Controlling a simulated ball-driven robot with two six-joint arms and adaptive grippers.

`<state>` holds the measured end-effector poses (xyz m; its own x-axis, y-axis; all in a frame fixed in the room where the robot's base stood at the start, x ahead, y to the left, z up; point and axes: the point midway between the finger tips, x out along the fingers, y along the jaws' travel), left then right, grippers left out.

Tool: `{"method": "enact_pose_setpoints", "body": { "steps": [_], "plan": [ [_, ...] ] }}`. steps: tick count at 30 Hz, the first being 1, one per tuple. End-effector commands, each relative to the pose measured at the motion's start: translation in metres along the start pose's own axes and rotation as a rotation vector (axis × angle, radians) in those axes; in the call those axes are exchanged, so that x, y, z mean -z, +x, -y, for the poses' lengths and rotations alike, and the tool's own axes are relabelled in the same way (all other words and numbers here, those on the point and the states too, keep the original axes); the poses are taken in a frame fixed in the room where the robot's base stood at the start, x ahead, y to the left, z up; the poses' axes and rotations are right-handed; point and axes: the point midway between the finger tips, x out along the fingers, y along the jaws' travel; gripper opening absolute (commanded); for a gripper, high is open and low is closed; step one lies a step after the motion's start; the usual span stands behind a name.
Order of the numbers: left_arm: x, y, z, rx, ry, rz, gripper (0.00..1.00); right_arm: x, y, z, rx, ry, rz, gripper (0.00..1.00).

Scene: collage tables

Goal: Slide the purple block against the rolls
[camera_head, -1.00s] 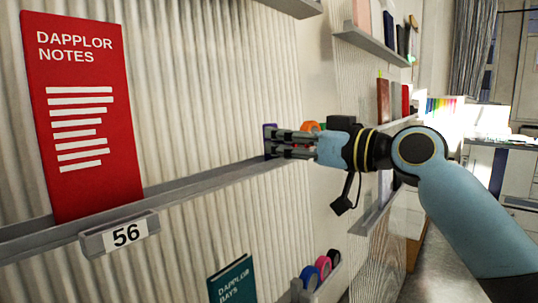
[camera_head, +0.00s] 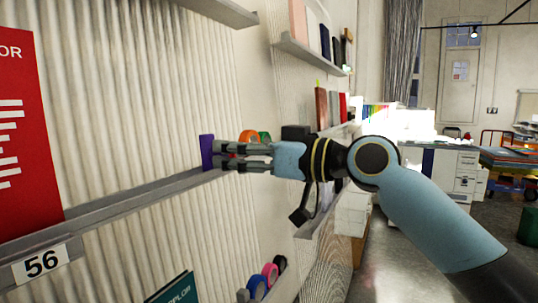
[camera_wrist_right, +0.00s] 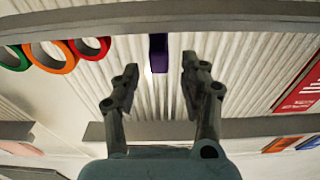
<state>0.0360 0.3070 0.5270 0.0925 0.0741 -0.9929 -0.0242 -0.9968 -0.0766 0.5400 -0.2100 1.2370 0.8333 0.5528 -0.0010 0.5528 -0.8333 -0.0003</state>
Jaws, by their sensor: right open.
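The purple block (camera_head: 207,151) stands upright on the grey wall ledge, left of the rolls. My right gripper (camera_head: 218,154) is open, with its fingertips close to the block's right side in the head view. In the right wrist view the purple block (camera_wrist_right: 159,52) shows beyond and between the spread fingers; I cannot tell if they touch it. An orange roll (camera_head: 248,136) and a green one stand beyond the gripper, partly hidden. The wrist view shows the orange roll (camera_wrist_right: 54,57), a green roll (camera_wrist_right: 12,57) and a red roll (camera_wrist_right: 90,46), apart from the block. My left gripper is out of view.
Lower down are a teal book (camera_head: 172,290) and a pink roll (camera_head: 270,273). Upper shelves project from the wall.

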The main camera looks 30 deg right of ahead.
Motion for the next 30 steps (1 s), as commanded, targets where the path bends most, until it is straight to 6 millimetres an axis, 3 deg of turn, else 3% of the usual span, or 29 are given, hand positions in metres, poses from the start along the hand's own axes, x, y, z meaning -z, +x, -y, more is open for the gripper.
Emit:
{"method": "enact_pose_setpoints", "body": {
  "steps": [6, 12, 20, 30],
  "plan": [
    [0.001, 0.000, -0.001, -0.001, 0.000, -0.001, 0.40, -0.003, -0.042, -0.002, -0.003, -0.008, 0.010, 0.44],
    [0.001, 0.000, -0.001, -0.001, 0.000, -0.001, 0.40, -0.003, -0.068, -0.003, -0.010, -0.006, 0.011, 0.44],
    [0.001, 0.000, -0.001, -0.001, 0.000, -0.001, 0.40, -0.001, -0.083, -0.001, -0.004, -0.003, 0.004, 0.44],
    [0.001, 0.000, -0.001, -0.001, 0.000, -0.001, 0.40, 0.000, -0.085, 0.000, 0.000, 0.000, 0.000, 0.44]
  ]
}}
